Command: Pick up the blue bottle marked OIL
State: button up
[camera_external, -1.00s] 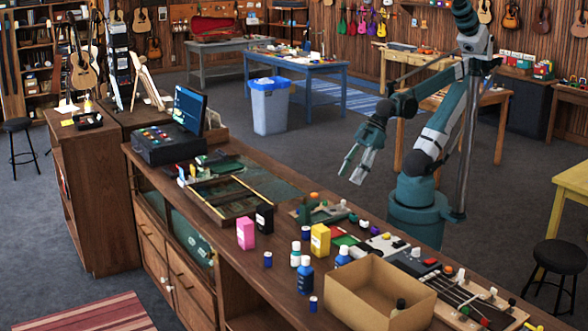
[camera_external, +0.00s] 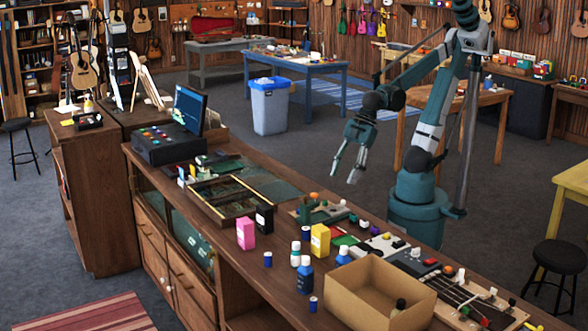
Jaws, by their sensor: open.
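A blue bottle with a white cap (camera_external: 305,276) stands upright on the wooden counter, in front of the cardboard box's left corner. A second blue bottle with a white cap (camera_external: 343,256) stands behind it, partly hidden by the box. The lettering is too small to read, so I cannot tell which is marked OIL. My gripper (camera_external: 344,181) is open and empty, pointing down in the air, well above and beyond the bottles in the picture.
An open cardboard box (camera_external: 368,300) is right of the bottles. A yellow box (camera_external: 320,241), a pink box (camera_external: 246,233), a black box (camera_external: 264,218) and several small blue cylinders stand nearby. Some counter front is bare.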

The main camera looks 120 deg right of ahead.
aim_at(343, 259)
jog(key=w+a+n+g+p, duration=0.2)
jog(key=w+a+n, duration=0.2)
jog(key=w+a, duration=0.35)
jog(key=w+a+f+n+g+p, duration=0.1)
jog(key=w+a+f+n, duration=0.2)
jog(key=w+a+f, duration=0.1)
jog(key=w+a+f+n+g+p, duration=0.1)
jog(key=w+a+f+n+p, duration=0.1)
jog(key=a, duration=0.7)
jog(key=w+a+f+n+g+p, duration=0.1)
jog(key=w+a+f+n+p, duration=0.1)
jog(key=w+a+f+n, duration=0.2)
jog(key=shift+w+a+f, duration=0.4)
jog(key=shift+w, duration=0.4)
jog(key=shift+w+a+f, duration=0.45)
jog(key=shift+w, duration=0.3)
jog(key=shift+w+a+f, duration=0.4)
jog(key=shift+w, duration=0.4)
jog(key=shift+w+a+f+n+g, duration=0.1)
jog(key=shift+a+f+n+g, duration=0.2)
jog(key=shift+a+f+n, duration=0.15)
jog(key=shift+f, duration=1.25)
jog(key=shift+f, duration=0.1)
jog(key=shift+f+p, duration=0.4)
jog(key=shift+f, duration=2.15)
